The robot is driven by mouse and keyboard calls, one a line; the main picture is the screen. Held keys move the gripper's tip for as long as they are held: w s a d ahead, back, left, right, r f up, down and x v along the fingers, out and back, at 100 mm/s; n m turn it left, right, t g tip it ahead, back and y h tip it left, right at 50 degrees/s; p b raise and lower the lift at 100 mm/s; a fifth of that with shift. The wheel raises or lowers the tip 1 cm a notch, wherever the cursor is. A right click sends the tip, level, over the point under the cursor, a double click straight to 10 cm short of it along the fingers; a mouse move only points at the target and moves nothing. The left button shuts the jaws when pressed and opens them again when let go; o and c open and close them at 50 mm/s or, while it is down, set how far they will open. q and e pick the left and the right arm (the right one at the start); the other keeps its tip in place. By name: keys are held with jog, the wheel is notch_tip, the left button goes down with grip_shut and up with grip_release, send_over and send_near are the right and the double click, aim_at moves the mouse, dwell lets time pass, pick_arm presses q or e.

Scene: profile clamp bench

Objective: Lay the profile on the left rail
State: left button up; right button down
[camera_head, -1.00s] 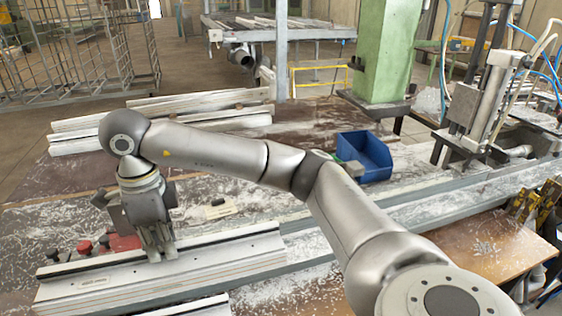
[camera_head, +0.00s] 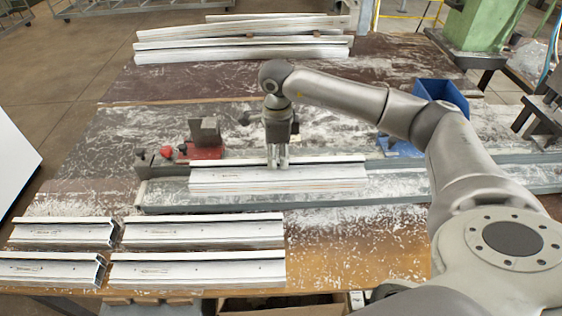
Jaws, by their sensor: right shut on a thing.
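My right gripper (camera_head: 278,160) comes in from the right and points down. Its fingers are shut on the upper edge of a long pale metal profile (camera_head: 325,179) near its middle. The profile lies level, lengthwise along the grey rail (camera_head: 165,190), and covers part of it. I cannot tell whether it touches the rail or hovers just above. The rail shows past both ends of the profile and runs on to the right. A red clamp or stop (camera_head: 206,150) stands behind the profile's left end. My left gripper is out of view.
Several similar profiles (camera_head: 200,268) lie in two rows on the near left of the bench. More long profiles (camera_head: 245,52) are stacked at the back. A blue bin (camera_head: 440,95) stands behind my right arm. A green column (camera_head: 488,22) rises at the back right.

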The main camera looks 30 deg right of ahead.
jog(key=shift+w+d+f, duration=0.1)
jog(key=shift+d+f, duration=0.2)
jog(key=shift+d, duration=0.05)
jog(key=shift+d+f+p, duration=0.2)
jog(key=shift+f+p, duration=0.4)
jog(key=shift+f, duration=1.2)
jog(key=c, duration=1.4)
grip_release()
jog(key=shift+o, duration=0.2)
notch_tip(320, 180, up, 11)
jog(key=b, duration=0.3)
jog(key=shift+r, duration=0.5)
